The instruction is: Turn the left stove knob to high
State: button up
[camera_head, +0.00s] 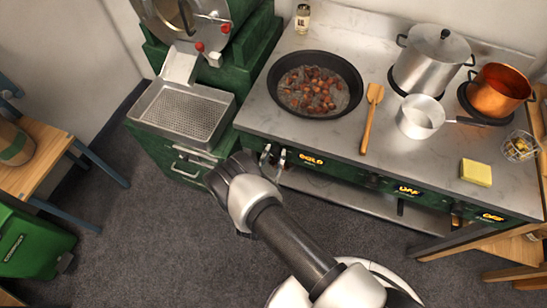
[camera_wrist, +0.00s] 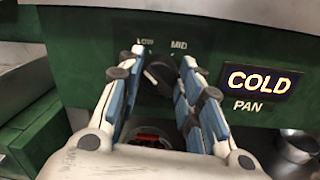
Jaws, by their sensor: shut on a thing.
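The left stove knob (camera_wrist: 158,75) is dark and sits on the green front panel, left of a lit display (camera_wrist: 258,82) reading COLD above the word PAN. My gripper (camera_wrist: 162,60) is shut on the knob, with one blue-padded finger on each side of it. LOW and MID markings show above the knob; any high mark is not visible, and I cannot tell exactly where the knob points. In the head view my gripper (camera_head: 273,152) is at the stove's front left, and the knob is not clearly visible there. The pan (camera_head: 350,109) of chestnuts stands on the stove above.
A wooden spatula (camera_head: 369,120), a small saucepan (camera_head: 419,118), a large pot (camera_head: 429,62), a copper pot (camera_head: 494,93) and a yellow sponge (camera_head: 476,173) are on the stove top. A green machine with a metal tray (camera_head: 184,112) stands close left of my arm.

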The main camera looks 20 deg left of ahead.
jog(key=m+b, duration=0.1)
jog(key=m, duration=0.3)
jog(key=shift+f+h, duration=0.15)
jog(key=shift+h, duration=0.15)
jog(key=m+b, duration=0.1)
jog(key=m, duration=0.2)
jog(key=shift+m, duration=0.4)
jog(key=m+h+b, duration=0.1)
jog(key=m, duration=1.3)
jog(key=shift+f+m+h+b, duration=0.1)
jog(key=shift+m+h+b, duration=0.2)
jog(key=shift+h+b, duration=0.1)
jog(key=m, duration=0.6)
jog(key=shift+a+m+g, duration=0.15)
jog(key=shift+m+g, duration=0.15)
